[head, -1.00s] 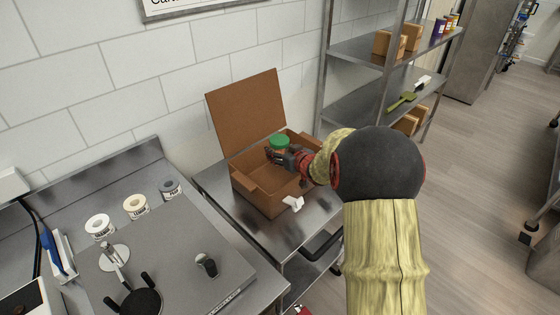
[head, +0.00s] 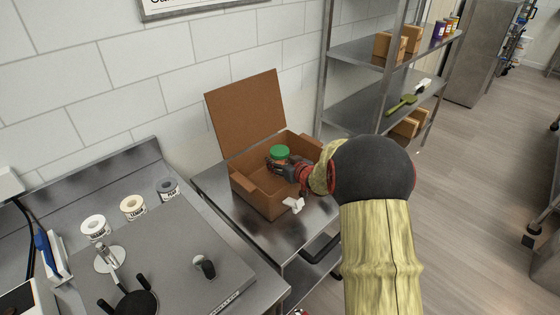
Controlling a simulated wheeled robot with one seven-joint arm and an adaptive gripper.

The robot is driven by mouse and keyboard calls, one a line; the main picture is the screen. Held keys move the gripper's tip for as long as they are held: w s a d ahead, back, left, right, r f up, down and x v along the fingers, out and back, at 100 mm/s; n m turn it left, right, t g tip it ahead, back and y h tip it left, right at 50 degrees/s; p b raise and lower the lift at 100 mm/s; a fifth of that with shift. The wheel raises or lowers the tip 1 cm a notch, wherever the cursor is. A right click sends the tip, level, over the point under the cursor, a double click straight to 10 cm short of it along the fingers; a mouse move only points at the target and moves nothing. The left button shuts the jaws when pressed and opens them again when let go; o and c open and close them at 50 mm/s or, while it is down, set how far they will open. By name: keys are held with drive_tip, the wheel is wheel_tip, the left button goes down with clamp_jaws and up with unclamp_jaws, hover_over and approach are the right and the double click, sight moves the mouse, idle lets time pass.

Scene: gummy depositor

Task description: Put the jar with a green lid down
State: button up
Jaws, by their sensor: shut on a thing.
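The jar with a green lid (head: 280,153) is upright, held at the opening of a cardboard box (head: 262,202). My gripper (head: 277,165) is shut on the jar from the right side, with my arm reaching in over the box's right side. The jar's lower part is partly hidden by my gripper, and I cannot tell whether its base touches the box floor. The box stands open with its tall flap (head: 246,113) raised at the back.
The box stands on a steel cart (head: 307,232) against the tiled wall. A white crumpled item (head: 293,205) is at the box's front. A steel counter with several labelled rolls (head: 132,207) is at left. A shelf rack (head: 360,110) stands behind at right.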

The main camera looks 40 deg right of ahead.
drive_tip(key=o, duration=1.7)
drive_tip(key=shift+c, duration=0.2)
drive_tip(key=shift+o, duration=0.2)
